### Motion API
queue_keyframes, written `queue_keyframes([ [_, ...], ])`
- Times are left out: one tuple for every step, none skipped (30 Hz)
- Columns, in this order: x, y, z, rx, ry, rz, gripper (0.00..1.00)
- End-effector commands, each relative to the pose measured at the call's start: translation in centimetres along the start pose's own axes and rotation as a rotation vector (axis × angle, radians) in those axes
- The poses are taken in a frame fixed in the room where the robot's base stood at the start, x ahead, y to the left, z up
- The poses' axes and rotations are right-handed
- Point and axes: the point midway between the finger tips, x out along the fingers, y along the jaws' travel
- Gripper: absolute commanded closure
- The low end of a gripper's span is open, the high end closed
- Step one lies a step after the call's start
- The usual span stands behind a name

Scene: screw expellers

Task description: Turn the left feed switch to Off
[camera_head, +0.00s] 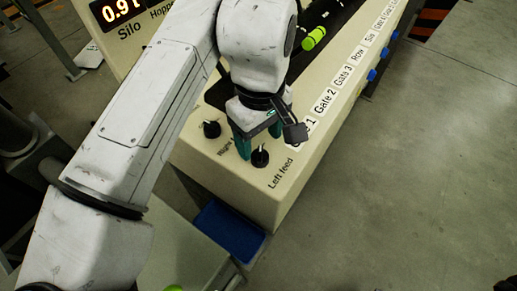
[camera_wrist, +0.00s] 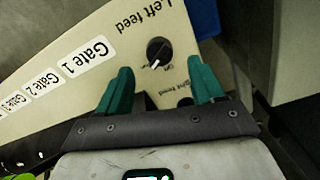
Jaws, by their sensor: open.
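The left feed switch (camera_head: 260,156) is a round black knob with a white pointer line, on the near end of the cream control panel (camera_head: 240,190), above its "Left feed" label. In the wrist view the knob (camera_wrist: 158,52) lies just beyond and between my fingertips. My gripper (camera_head: 252,145) has green fingers and hovers at the knob; in the wrist view the fingers (camera_wrist: 160,82) stand apart with nothing between them. The knob's pointer slants to the lower left there. Whether a finger touches the knob cannot be told.
The right feed knob (camera_head: 211,129) sits to the left, close to my gripper. Gate labels (camera_head: 325,101) and blue knobs (camera_head: 372,75) run along the panel's right edge. A blue bin (camera_head: 229,231) stands below the panel. Open floor (camera_head: 420,190) lies to the right.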

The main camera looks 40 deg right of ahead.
Motion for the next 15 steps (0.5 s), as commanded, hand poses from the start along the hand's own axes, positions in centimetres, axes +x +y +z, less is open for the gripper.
queue_keyframes([
  [1.0,0.0,0.0,-0.001,-0.001,-0.001,0.33],
  [1.5,0.0,0.0,-0.001,-0.002,-0.001,0.33],
  [2.2,0.0,0.0,-0.001,-0.001,0.0,0.33],
  [2.6,0.0,0.0,-0.001,-0.001,-0.001,0.33],
  [3.0,0.0,0.0,-0.001,0.0,0.0,0.33],
  [3.5,0.0,0.0,-0.001,-0.001,0.001,0.33],
  [3.8,0.0,0.0,-0.001,-0.001,0.001,0.33],
  [4.1,0.0,0.0,-0.001,0.0,0.0,0.33],
  [4.4,0.0,0.0,-0.001,0.001,0.0,0.33],
  [4.6,0.0,0.0,-0.001,0.001,0.0,0.33],
  [4.8,0.0,0.0,-0.001,0.001,0.001,0.33],
  [5.0,0.0,0.0,0.0,0.001,0.001,0.33],
  [5.0,0.0,0.0,0.0,0.001,0.001,0.33],
  [5.1,0.0,0.0,0.0,0.001,0.001,0.33],
  [5.1,0.0,0.0,0.0,0.001,0.001,0.33],
])
